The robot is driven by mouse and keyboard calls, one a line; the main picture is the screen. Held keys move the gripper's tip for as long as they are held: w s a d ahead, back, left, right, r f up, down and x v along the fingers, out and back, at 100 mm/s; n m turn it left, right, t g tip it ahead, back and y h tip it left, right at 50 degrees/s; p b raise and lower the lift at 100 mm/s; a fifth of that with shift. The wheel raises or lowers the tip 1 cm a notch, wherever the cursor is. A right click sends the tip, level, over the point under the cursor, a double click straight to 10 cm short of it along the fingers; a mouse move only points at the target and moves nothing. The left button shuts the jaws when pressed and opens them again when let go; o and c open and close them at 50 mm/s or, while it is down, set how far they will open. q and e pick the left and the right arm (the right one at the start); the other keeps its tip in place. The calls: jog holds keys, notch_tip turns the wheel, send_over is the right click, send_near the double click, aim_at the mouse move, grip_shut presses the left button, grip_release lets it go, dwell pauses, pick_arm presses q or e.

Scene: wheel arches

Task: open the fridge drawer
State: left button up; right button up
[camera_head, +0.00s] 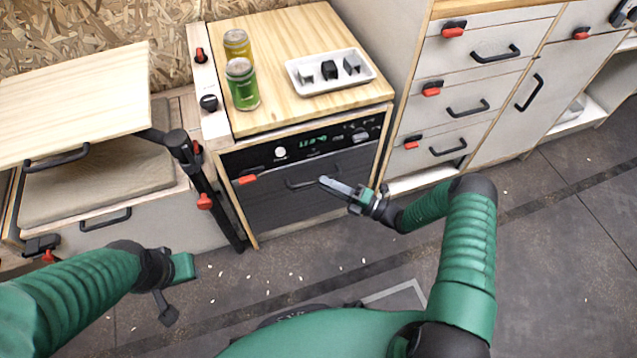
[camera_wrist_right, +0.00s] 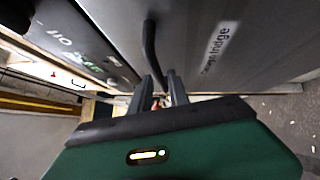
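The fridge drawer (camera_head: 310,185) is a dark grey front in a wooden cabinet, under a black panel with green digits. It looks closed. Its dark bar handle (camera_head: 299,184) also shows in the right wrist view (camera_wrist_right: 149,45). My right gripper (camera_head: 324,183) is at the right end of the handle. In the right wrist view its two fingers (camera_wrist_right: 163,90) are apart, and the handle's near end reaches down between them. I cannot tell whether they touch it. My left gripper (camera_head: 178,290) is low at the left, away from the fridge, and its fingers are unclear.
A red latch (camera_head: 246,179) sits at the fridge front's upper left. Two cans (camera_head: 242,85) and a white tray (camera_head: 330,72) stand on the wooden top. White drawers (camera_head: 465,105) are at the right. A raised wooden lid (camera_head: 75,100) is at the left.

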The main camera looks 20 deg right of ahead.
jog(key=shift+x, duration=1.55)
jog(key=shift+c, duration=0.3)
grip_shut()
jog(key=shift+s+f, duration=0.1)
jog(key=shift+f, duration=0.05)
